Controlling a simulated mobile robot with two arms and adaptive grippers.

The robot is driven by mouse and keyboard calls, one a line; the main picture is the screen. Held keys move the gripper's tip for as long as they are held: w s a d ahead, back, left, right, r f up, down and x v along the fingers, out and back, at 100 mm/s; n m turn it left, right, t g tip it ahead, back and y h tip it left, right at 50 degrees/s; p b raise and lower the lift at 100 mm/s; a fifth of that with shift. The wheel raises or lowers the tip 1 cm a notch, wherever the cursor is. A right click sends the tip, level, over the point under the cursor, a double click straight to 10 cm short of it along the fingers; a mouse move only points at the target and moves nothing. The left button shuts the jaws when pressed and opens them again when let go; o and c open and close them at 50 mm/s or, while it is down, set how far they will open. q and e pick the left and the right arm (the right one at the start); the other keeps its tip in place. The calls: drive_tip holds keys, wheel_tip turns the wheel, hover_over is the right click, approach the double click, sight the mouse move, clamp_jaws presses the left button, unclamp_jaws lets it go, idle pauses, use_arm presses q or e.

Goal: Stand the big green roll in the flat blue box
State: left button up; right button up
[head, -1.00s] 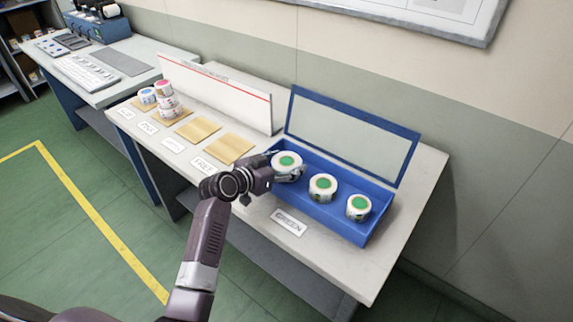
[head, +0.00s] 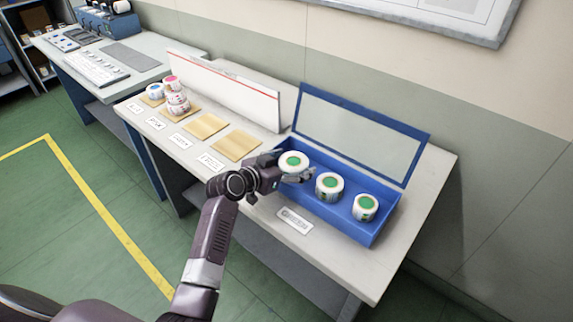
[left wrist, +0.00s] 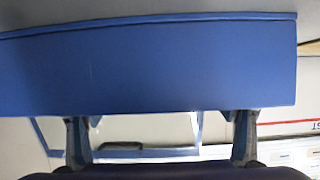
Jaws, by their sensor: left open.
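The flat blue box (head: 335,219) lies on the table with its lid (head: 352,136) raised at the back. Three white rolls with green tops stand upright in it: the left one (head: 294,161), which looks largest, a middle one (head: 329,186) and a right one (head: 365,207). My left gripper (head: 287,173) is open at the box's left end, its fingers beside the left roll and partly hiding it. In the left wrist view the fingers (left wrist: 160,140) are spread below a blue wall of the box (left wrist: 150,70); no roll shows there. My right gripper is out of view.
A label (head: 294,220) lies in front of the box. Two bare wooden pads (head: 236,145) are to its left, then pads with several red- and blue-topped rolls (head: 174,95). A white upright panel (head: 225,88) stands behind the pads.

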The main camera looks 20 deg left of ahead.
use_arm(q)
drive_tip(key=shift+s+a+r, duration=0.15)
drive_tip(key=shift+s+r, duration=0.1)
drive_tip(key=v, duration=1.1)
drive_tip(key=shift+s+b, duration=0.2)
drive_tip(key=shift+b, duration=0.1)
